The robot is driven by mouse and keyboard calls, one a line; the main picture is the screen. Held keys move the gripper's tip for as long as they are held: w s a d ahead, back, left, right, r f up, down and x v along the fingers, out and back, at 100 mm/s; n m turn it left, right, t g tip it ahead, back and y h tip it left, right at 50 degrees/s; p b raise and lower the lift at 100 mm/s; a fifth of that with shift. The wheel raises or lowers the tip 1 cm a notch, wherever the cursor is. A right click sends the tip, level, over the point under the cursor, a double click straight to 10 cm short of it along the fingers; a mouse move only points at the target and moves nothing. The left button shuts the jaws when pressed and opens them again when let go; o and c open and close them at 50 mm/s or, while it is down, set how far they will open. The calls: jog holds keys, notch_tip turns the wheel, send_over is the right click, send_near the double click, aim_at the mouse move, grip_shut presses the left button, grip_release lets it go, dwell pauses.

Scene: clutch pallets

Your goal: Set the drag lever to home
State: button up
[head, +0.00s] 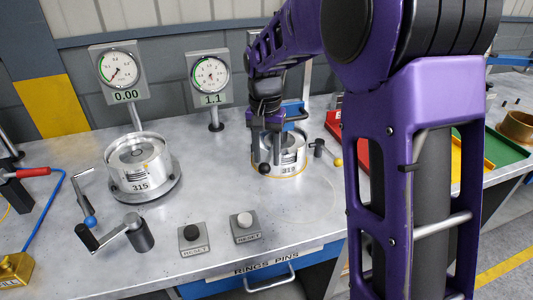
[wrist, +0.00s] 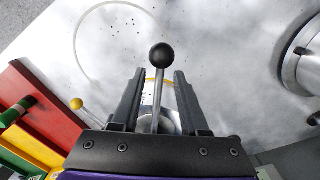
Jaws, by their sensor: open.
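A lever with a black ball knob (wrist: 161,56) stands between the two fingers of my gripper (wrist: 159,76) in the wrist view. Its thin metal rod (wrist: 158,100) runs down between the fingers, with a visible gap to each. No label shows that this is the drag lever. In the head view, my gripper (head: 267,153) points down at the front left of the right metal drum (head: 293,166), and the black knob (head: 265,169) shows at its fingertips. My gripper is open, and part of the drum is hidden behind it.
A yellow-knobbed lever (head: 337,162) is right of the drum. The left drum (head: 139,172) has a blue-knobbed crank (head: 89,221) beside it. Dials read 0.00 (head: 121,72) and 1.1 (head: 210,77). Two reset buttons (head: 191,236) (head: 244,223) sit in front. Coloured trays (head: 495,148) stand right.

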notch_tip(320, 180, up, 18)
jog(key=p, duration=0.2)
jog(key=shift+a+f, duration=0.15)
jog(key=shift+f, duration=0.1)
jog(key=shift+w, duration=0.1)
